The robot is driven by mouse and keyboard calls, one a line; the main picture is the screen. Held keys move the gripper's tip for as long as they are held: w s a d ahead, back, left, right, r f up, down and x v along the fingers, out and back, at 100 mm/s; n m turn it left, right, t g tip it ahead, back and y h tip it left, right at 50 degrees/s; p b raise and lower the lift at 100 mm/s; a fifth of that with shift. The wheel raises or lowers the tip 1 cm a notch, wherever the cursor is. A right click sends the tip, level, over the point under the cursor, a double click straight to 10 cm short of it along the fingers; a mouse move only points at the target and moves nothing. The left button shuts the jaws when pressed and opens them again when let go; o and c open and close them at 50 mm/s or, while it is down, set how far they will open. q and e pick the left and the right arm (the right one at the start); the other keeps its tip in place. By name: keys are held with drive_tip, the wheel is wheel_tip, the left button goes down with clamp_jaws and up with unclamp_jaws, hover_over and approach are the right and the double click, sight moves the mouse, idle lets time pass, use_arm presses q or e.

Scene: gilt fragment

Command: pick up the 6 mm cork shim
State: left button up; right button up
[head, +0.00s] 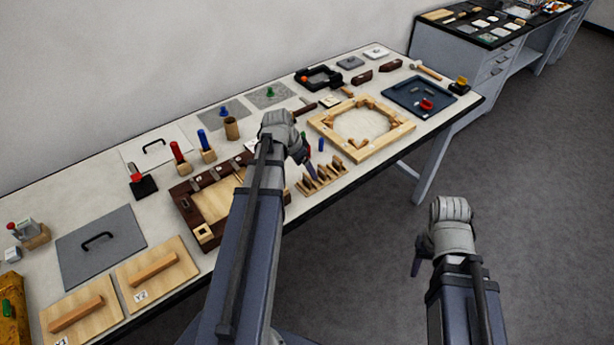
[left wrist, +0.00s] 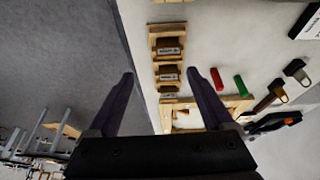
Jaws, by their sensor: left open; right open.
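A light wooden rack (head: 322,181) holds several upright brown pieces near the table's front edge. In the left wrist view the rack (left wrist: 153,47) shows brown cork-like blocks with small white labels, one large (left wrist: 170,42) and others smaller (left wrist: 168,72). The labels are too small to read, so I cannot tell which is the 6 mm cork shim. My left gripper (head: 308,163) is open and empty beside the rack; in its wrist view the fingers (left wrist: 160,73) spread apart, with blocks seen beyond and between them. My right gripper (head: 418,262) is open over the floor, away from the table.
A dark wooden frame (head: 188,204) lies left of the rack, and a light octagonal-opening frame (head: 390,141) lies to the right behind it. Small red (left wrist: 217,79) and green (left wrist: 240,86) pieces lie near the rack. The floor (head: 370,230) before the table is clear.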

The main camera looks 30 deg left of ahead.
sight(307, 177)
use_arm(q)
drive_tip(key=shift+w+a+f+b, duration=0.35)
drive_tip(key=shift+f+b, duration=0.2)
drive_tip(key=shift+b, duration=0.1)
drive_tip(key=shift+w+a+f+b, duration=0.2)
drive_tip(key=shift+a+f+b, duration=0.1)
drive_tip(key=shift+f+b, duration=0.3)
drive_tip(key=b+x, duration=0.5)
drive_tip(key=shift+s+f, duration=0.15)
clamp_jaws()
